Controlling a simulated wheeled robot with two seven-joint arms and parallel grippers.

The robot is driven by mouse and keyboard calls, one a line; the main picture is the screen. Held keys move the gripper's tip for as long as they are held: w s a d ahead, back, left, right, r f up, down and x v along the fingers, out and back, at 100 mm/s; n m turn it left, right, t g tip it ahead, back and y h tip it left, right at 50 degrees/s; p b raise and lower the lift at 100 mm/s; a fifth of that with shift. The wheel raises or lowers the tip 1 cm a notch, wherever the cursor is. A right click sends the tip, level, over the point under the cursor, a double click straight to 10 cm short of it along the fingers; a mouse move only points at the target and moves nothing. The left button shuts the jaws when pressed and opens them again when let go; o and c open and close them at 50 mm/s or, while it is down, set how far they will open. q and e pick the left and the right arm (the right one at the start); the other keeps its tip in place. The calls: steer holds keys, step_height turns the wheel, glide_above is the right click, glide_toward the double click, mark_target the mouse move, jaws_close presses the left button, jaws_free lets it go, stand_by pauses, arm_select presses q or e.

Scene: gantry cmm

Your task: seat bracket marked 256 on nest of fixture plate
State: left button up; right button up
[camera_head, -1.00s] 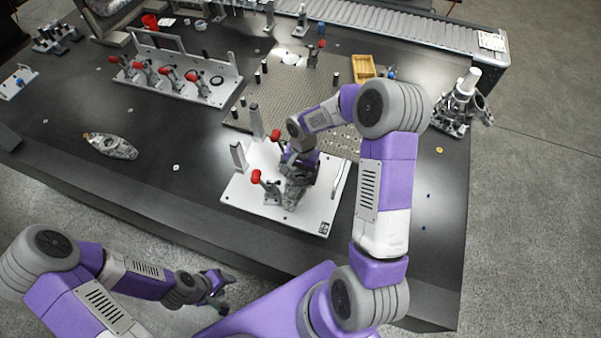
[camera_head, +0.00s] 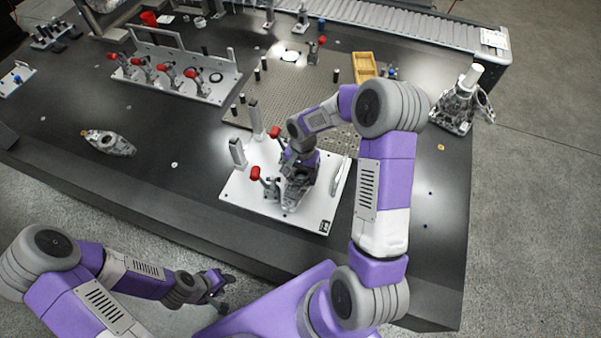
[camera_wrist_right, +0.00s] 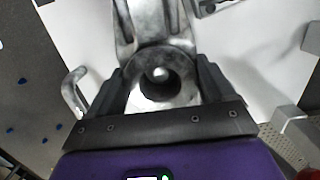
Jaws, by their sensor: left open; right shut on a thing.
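The fixture plate (camera_head: 312,217) is a white plate with red-tipped clamps and upright posts near the table's front edge. My right gripper (camera_head: 297,183) is over its middle, shut on a grey metal bracket (camera_head: 292,197). In the right wrist view the bracket (camera_wrist_right: 158,30) lies between the fingers of the gripper (camera_wrist_right: 160,92), and a round bore with a bright pin-like tip inside shows close to them. The bracket is at or just above the plate; I cannot tell whether it touches. Its marking and the nest are hidden. My left gripper (camera_head: 216,287) is open and empty, off the table's front edge.
Another grey bracket (camera_head: 108,143) lies on the table at left. A second white fixture (camera_head: 185,80) with several red clamps stands behind. A perforated plate (camera_head: 320,85) with a yellow tray (camera_head: 364,65) lies behind the work. A grey metal assembly (camera_head: 458,108) stands at right.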

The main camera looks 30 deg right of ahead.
mark_target(302, 176)
steer(key=shift+f+b, duration=0.3)
steer(key=shift+f, duration=0.05)
steer(key=o, duration=1.3)
steer(key=shift+o, duration=0.2)
steer(key=r, duration=0.2)
steer(key=r+p, duration=0.1)
steer(key=r, duration=0.2)
steer(key=r+p, duration=0.1)
steer(key=r, duration=0.1)
steer(key=shift+w+d+r, duration=0.3)
steer(key=shift+d+r, duration=0.05)
